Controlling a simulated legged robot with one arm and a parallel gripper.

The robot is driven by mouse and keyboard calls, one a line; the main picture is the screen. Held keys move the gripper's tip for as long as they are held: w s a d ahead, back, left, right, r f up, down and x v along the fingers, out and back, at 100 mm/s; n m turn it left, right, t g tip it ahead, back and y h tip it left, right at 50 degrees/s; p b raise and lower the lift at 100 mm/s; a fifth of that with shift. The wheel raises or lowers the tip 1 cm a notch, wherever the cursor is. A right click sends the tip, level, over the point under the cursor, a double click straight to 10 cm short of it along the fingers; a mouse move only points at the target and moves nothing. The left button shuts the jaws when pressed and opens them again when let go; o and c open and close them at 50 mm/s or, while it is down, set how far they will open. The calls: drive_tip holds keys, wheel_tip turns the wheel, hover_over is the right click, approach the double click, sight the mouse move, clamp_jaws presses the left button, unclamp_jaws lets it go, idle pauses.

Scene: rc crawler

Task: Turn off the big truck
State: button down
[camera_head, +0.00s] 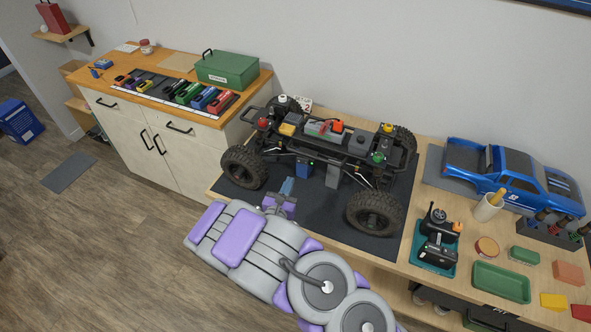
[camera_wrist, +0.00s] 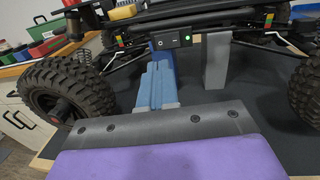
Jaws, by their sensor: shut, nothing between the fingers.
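The big truck is a bare black chassis (camera_head: 345,145) with large knobby tires, propped on a dark mat. In the wrist view, a black switch box (camera_wrist: 174,42) hangs at its near side, with a rocker switch and a lit green light (camera_wrist: 188,39). My gripper (camera_head: 288,184) is in front of the truck's near side, between the two near wheels. It also shows in the wrist view (camera_wrist: 157,72), its blue fingers shut and empty, just below and in front of the switch box. I cannot tell any contact; a gap seems to remain.
The near wheels (camera_wrist: 58,90) flank my gripper. A blue support and a grey support block (camera_wrist: 216,62) stand under the chassis. A blue truck body (camera_head: 510,178), a controller (camera_head: 437,235) and trays lie right on the bench (camera_head: 405,262). A cabinet with a green toolbox (camera_head: 228,68) stands left.

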sight(299, 161)
drive_tip(key=b+x, duration=0.1)
drive_tip(key=x, duration=0.6)
drive_tip(key=shift+w+d+b, duration=0.15)
drive_tip(key=shift+w+b, duration=0.15)
drive_tip(key=shift+w, duration=0.1)
